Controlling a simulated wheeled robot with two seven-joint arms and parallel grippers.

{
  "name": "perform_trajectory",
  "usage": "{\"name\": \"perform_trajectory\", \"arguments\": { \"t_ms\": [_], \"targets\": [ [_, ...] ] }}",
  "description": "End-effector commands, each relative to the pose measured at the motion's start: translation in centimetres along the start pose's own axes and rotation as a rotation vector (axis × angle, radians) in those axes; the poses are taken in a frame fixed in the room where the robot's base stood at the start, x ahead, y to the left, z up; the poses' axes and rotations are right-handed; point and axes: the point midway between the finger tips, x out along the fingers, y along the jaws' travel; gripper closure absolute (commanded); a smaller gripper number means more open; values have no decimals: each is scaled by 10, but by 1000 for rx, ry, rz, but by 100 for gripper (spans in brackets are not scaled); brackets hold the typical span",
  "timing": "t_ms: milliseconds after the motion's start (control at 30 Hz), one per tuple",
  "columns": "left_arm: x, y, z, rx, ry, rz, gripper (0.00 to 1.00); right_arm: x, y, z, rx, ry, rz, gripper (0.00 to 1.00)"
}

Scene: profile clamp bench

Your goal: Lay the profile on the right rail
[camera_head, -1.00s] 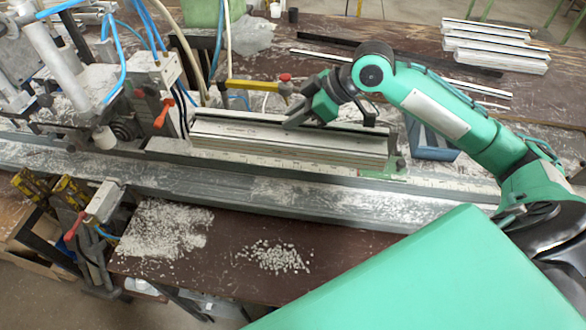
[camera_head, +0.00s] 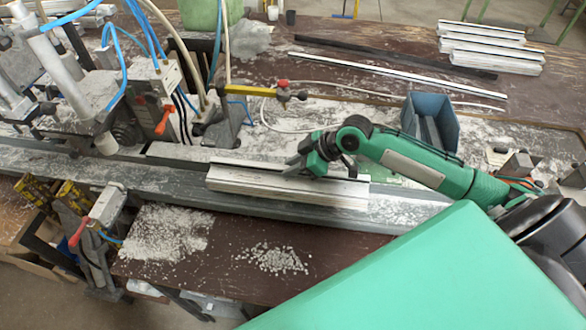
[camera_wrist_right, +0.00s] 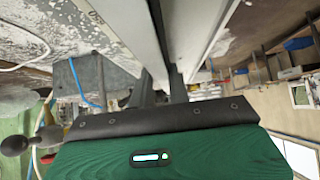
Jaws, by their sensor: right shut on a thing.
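A pale, long profile (camera_head: 265,187) lies lengthwise over the grey rail along the front of the bench in the head view. My right gripper (camera_head: 297,166) is shut on it near its middle, from the back and above. In the right wrist view, the dark fingers (camera_wrist_right: 168,90) close on the white profile (camera_wrist_right: 190,30). I cannot tell whether the profile touches the rail (camera_head: 400,212) or hangs just above it. My left gripper is not in view.
A blue bin (camera_head: 431,115) stands behind my right arm. A clamp with a red knob (camera_head: 283,84) and a machine with hoses stand to the left. Several white profiles (camera_head: 490,48) are stacked at the back right. Pale chips (camera_head: 272,258) lie on the front of the bench.

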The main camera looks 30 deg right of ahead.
Motion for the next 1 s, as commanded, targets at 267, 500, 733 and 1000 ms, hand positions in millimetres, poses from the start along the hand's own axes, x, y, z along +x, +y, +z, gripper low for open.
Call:
{"name": "perform_trajectory", "arguments": {
  "t_ms": [267,500,733,1000],
  "targets": [
    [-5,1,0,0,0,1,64,14,0,13,-1,4,2,100],
    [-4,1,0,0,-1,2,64,16,1,15,0,4,2,100],
    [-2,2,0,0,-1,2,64,20,1,19,-1,5,2,100],
    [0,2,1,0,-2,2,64,24,0,25,2,-3,-1,80]
  ]
}}
